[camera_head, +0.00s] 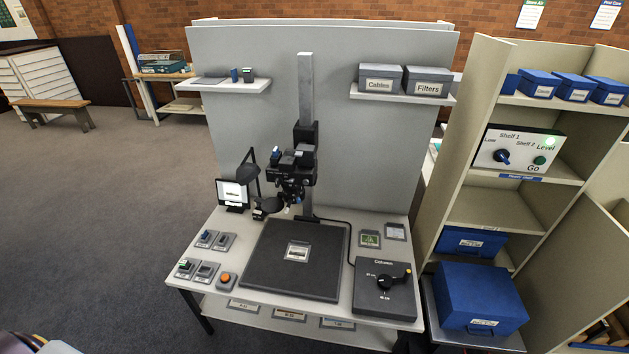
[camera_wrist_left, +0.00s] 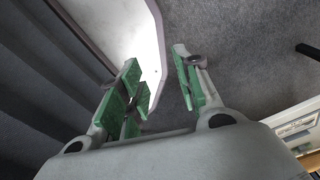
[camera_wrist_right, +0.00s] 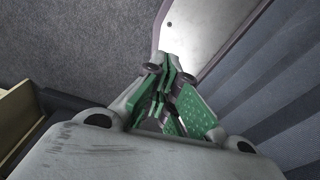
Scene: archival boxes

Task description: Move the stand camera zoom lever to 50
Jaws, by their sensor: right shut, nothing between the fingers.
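In the head view the black stand camera (camera_head: 293,172) hangs on a grey upright column (camera_head: 305,110) above the copy table. Its lens side points down. The zoom lever and its scale are too small to make out from here. My left gripper (camera_wrist_left: 163,72) shows only in its own wrist view, with its green-padded fingers apart and nothing between them. My right gripper (camera_wrist_right: 168,72) shows only in its own wrist view, with its fingers together and empty. Neither gripper is in the head view, and both are away from the camera.
A black baseboard (camera_head: 262,268) with a small card lies under the camera. A control box labelled Column, with a black knob (camera_head: 385,283), sits at the table's right. Small devices and an orange button (camera_head: 226,279) are at the left. A shelf unit (camera_head: 478,130) stands right; floor is clear left.

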